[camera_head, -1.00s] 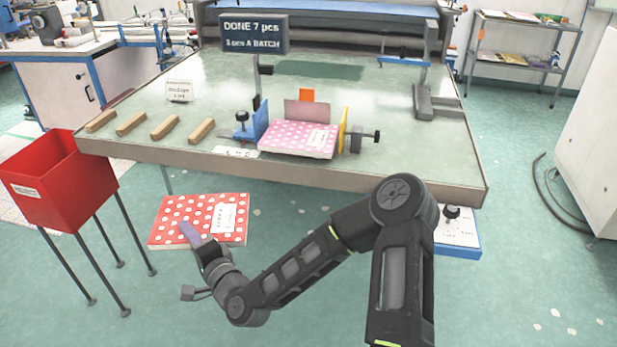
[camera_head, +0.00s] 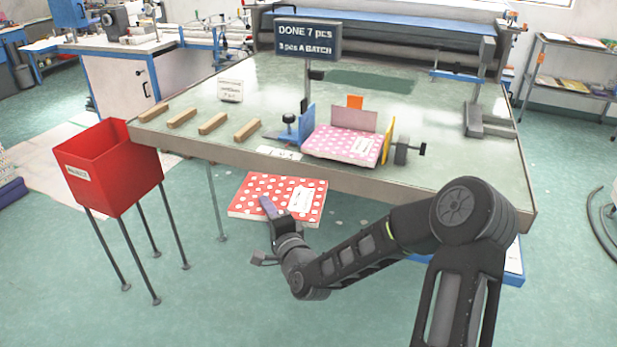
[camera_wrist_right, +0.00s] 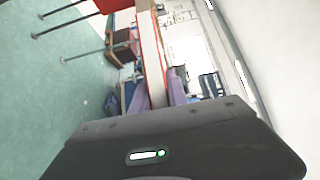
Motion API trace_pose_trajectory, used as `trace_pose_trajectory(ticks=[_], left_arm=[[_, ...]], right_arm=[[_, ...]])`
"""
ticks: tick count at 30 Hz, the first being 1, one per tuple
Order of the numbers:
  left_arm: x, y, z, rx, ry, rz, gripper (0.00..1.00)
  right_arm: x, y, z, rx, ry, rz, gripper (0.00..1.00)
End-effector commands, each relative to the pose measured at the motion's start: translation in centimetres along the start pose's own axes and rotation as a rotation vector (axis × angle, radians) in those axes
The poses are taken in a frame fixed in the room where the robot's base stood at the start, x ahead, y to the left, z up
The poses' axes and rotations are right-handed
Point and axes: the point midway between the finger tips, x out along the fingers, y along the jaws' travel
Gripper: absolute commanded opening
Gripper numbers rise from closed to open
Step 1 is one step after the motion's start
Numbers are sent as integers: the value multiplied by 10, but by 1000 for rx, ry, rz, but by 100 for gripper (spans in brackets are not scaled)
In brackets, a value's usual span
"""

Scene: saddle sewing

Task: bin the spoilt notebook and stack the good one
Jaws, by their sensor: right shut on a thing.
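A red notebook with white dots and a white label (camera_head: 255,191) is held in my right gripper (camera_head: 268,207), in front of the table's front edge. In the right wrist view the notebook (camera_wrist_right: 150,45) stands edge-on between the purple fingers (camera_wrist_right: 158,98). A pink notebook with white dots (camera_head: 340,145) lies on the table between a blue stop (camera_head: 305,125) and a yellow stop (camera_head: 388,138). A red bin (camera_head: 112,170) on thin legs stands left of the held notebook, apart from it. My left gripper is not in view.
The table (camera_head: 190,139) carries several wooden strips (camera_head: 213,123) at its left front. A grey stand (camera_head: 474,110) is at the right. The space between bin and held notebook looks clear.

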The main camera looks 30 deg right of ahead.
Motion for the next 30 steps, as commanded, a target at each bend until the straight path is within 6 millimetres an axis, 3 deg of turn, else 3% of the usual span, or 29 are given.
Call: trace_pose_trajectory(ticks=[3,6,10,15,30], left_arm=[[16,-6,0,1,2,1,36],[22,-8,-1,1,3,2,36],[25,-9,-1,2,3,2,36],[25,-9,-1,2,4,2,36],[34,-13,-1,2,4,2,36]], right_arm=[[9,-27,-49,-12,77,-16,0],[10,-51,-81,-8,133,-16,0],[7,-72,-107,-4,180,-10,0],[6,-80,-115,-1,195,-4,0],[5,-78,-115,-3,197,-6,0]])
